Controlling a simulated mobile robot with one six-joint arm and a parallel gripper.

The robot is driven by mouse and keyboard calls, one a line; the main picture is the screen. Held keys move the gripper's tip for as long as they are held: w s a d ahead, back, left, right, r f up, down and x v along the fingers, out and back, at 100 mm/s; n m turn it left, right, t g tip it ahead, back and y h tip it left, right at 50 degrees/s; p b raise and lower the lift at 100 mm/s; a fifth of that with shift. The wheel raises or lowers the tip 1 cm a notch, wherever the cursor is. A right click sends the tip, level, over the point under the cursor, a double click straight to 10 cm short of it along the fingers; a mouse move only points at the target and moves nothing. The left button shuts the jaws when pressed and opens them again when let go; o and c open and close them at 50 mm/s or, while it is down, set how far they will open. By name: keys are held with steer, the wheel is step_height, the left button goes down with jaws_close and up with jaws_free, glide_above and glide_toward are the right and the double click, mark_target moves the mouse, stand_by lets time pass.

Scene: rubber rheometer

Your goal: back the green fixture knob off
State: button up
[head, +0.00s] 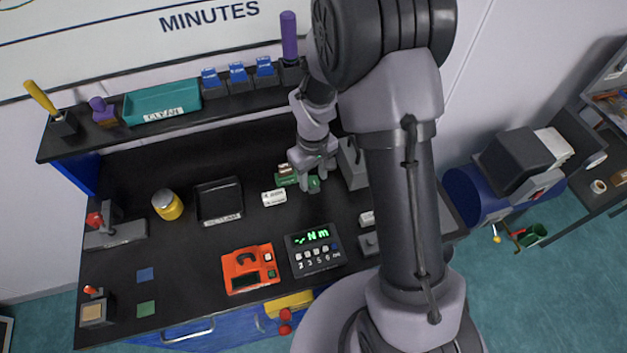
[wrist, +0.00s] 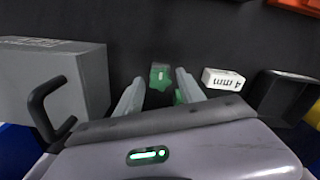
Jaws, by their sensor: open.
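A green knob (head: 314,184) with a pale mark on its face sits low on the black bench top. In the wrist view the knob (wrist: 160,75) shows between and just beyond my fingertips. My gripper (head: 315,178) points down over it. In the wrist view my gripper (wrist: 160,84) is open, one finger on each side, with no clear contact. A green fixture part (head: 288,180) lies just left of the gripper in the head view. It is partly hidden behind a finger in the wrist view.
A white-labelled block (head: 273,198) stands left of the fixture. A grey block with a handle (wrist: 60,85) stands close on the other side. A black tray (head: 219,201), an orange device (head: 250,269) and a black display box (head: 314,250) are nearby. Bench between them is bare.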

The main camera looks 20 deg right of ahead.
steer(key=m, duration=0.1)
steer(key=m+b, duration=0.1)
steer(key=shift+f+m, duration=0.25)
steer(key=shift+m, duration=0.15)
steer(key=shift+f+m+b, duration=0.1)
steer(key=shift+m+b, duration=0.65)
steer(key=shift+m, duration=0.35)
steer(key=m+b, duration=0.1)
steer(key=m, duration=0.1)
steer(key=shift+m, duration=0.4)
steer(key=shift+m+b, duration=0.7)
steer(key=shift+m, duration=1)
steer(key=m+b, duration=0.2)
steer(key=m, duration=0.1)
steer(key=shift+m, duration=0.3)
steer(key=shift+m+b, duration=0.45)
steer(key=shift+m, duration=0.05)
steer(key=shift+r, duration=0.3)
jaws_close()
steer(key=n+p, duration=0.1)
steer(key=n, duration=0.2)
steer(key=shift+r+p, duration=0.15)
steer(key=shift+p, duration=0.15)
steer(key=shift+n, duration=0.7)
